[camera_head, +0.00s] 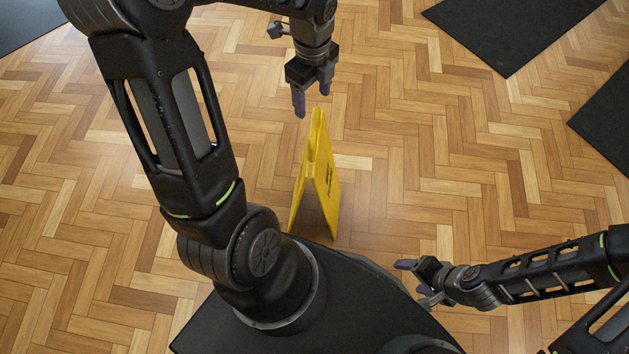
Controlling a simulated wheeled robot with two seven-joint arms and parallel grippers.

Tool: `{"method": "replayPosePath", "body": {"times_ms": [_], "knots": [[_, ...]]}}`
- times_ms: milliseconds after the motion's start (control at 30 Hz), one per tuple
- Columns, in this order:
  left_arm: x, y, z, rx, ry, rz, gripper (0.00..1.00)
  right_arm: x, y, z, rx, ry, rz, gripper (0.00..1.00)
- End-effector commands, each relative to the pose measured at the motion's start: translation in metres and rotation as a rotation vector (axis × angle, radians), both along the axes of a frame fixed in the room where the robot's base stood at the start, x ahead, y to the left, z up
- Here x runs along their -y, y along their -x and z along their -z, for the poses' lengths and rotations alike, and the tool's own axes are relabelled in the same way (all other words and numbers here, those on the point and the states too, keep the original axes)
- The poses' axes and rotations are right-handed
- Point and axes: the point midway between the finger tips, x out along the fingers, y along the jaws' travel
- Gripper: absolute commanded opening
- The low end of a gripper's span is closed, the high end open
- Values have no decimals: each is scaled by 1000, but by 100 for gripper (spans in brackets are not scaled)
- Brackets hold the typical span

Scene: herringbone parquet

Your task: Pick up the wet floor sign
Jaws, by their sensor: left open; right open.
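The yellow wet floor sign (327,186) stands upright on the parquet, its two panels spread like an A. It is in the middle of the head view, just beyond the front of my base, which hides part of its lower left. My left gripper (312,101) is open, with purple fingers pointing down at the top edge of the sign. It appears just above or beyond that edge, with nothing between its fingers. I cannot tell whether it touches the sign. My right gripper (418,282) is open and empty, low and to the right of the sign, pointing left.
Dark mats lie on the floor at the top right (508,28), the right edge (606,118) and the top left corner (26,20). The parquet (440,170) around the sign is clear to the right.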

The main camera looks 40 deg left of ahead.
Motion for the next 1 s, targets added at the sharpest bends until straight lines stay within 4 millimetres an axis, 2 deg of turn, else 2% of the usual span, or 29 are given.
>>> {"method": "replayPosePath", "body": {"times_ms": [400, 1000], "knots": [[5, 0, 49, -2, 0, 1, 66, 1, -1, 20, 1, 1, 3, 68], [4, 0, 52, 0, 0, 0, 66, 1, -1, 20, 2, 1, 4, 68]]}}
